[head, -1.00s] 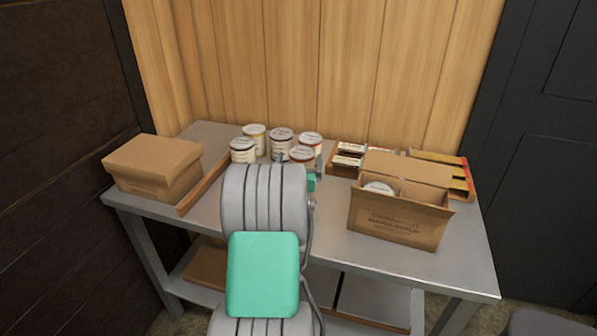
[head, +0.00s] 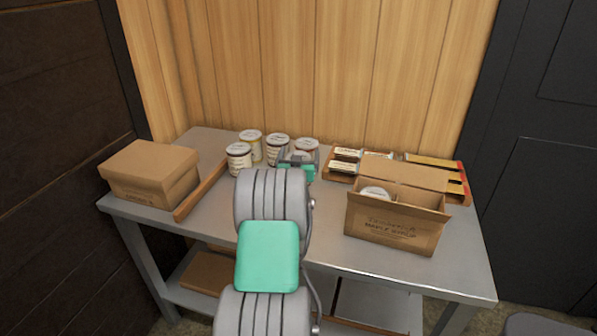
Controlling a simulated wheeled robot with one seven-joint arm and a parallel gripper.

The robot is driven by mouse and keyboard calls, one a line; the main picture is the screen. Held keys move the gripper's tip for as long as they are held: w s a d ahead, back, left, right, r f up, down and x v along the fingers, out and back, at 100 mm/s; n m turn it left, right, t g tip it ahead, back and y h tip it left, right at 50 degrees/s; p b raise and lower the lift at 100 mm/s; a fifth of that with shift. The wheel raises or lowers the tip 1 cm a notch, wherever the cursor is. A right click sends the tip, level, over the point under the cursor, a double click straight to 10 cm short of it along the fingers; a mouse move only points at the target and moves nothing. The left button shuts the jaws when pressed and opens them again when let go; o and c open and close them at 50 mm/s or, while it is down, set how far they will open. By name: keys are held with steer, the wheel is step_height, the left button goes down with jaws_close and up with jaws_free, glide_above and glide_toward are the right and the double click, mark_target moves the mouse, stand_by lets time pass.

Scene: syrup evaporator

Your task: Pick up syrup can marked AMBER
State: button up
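Several syrup cans with pale lids stand in a cluster at the back of the metal table: one at front left (head: 238,160), one behind it (head: 251,142), one in the middle (head: 277,150) and one at back right (head: 307,147). Their labels are too small to read, so I cannot tell which is AMBER. My gripper (head: 298,158), grey and green, is at the right front of the cluster, over the spot of the front right can, which is mostly hidden. My arm blocks the view of the fingers, and I cannot tell whether they hold anything.
An open carton (head: 392,226) with a can (head: 375,193) inside stands at right. Behind it are trays with small labelled boxes (head: 347,155). A closed carton (head: 150,176) and a wooden strip (head: 201,190) are at left. The table (head: 325,222) is bare at front centre.

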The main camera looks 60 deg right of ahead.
steer(key=c, duration=1.9)
steer(key=shift+r, duration=0.25)
steer(key=shift+c, duration=0.2)
